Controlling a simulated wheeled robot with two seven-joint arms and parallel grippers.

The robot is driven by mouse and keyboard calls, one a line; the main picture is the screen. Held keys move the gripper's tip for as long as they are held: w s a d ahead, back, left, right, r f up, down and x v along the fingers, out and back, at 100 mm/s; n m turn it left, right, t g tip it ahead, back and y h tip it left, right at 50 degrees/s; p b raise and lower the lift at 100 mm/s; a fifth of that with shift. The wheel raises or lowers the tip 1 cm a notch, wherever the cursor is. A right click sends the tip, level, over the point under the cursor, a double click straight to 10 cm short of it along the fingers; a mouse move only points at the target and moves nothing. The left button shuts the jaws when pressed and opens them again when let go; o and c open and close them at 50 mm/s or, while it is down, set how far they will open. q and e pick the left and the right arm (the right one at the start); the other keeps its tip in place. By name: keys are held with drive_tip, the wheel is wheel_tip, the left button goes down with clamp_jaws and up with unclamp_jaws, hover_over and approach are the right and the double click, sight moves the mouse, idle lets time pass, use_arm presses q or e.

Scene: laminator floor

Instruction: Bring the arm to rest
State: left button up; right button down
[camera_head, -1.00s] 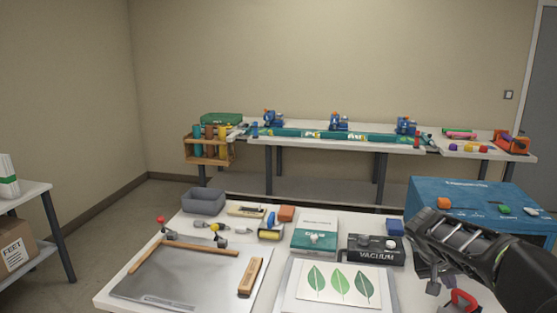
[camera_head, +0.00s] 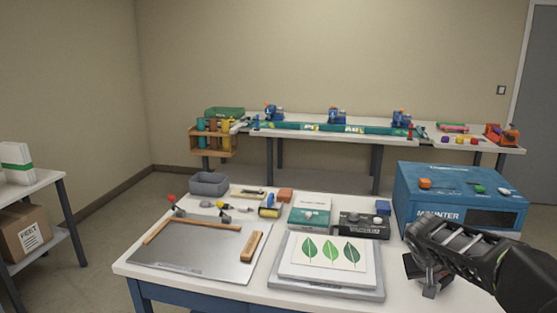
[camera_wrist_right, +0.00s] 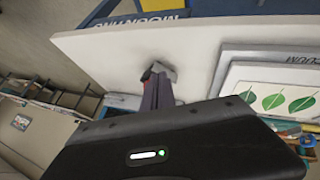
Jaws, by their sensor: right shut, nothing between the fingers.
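My right arm comes in from the right in the head view. Its gripper (camera_head: 428,284) points down over the right end of the white table (camera_head: 392,262), beside the leaf print. In the wrist view the gripper fingers (camera_wrist_right: 158,80) are together with nothing visible between them, near the white tabletop. I cannot tell whether the tips touch the table. My left arm and gripper are not in view.
A blue mounter box (camera_head: 460,183) stands behind my right gripper. The leaf print (camera_head: 330,249) lies on a grey board left of it. A black vacuum unit (camera_head: 363,224), a steel plate (camera_head: 190,250) and a grey bin (camera_head: 210,184) are also on the table.

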drive_tip(key=s+a+f+n+y, duration=0.2)
drive_tip(key=a+f+y, duration=0.2)
drive_tip(key=a+f, duration=0.75)
drive_tip(key=s+a+f+n+y, duration=0.15)
drive_tip(key=a+f+y, duration=0.25)
drive_tip(key=a+f, duration=0.75)
drive_tip(key=s+a+f+m+g, duration=0.1)
drive_tip(key=s+a+f, duration=0.3)
drive_tip(key=s, duration=0.5)
drive_tip(key=s+a+f+g+y, duration=0.1)
drive_tip(key=s+a+f, duration=0.3)
drive_tip(key=s, duration=0.5)
drive_tip(key=s+a+f+m+g, duration=0.1)
drive_tip(key=s+a+f, duration=0.4)
drive_tip(key=s, duration=0.5)
wheel_tip(320, 180, down, 2)
drive_tip(key=shift+f+m+g+y, duration=0.2)
drive_tip(key=shift+m+g+y, duration=0.2)
drive_tip(key=shift+g, duration=0.1)
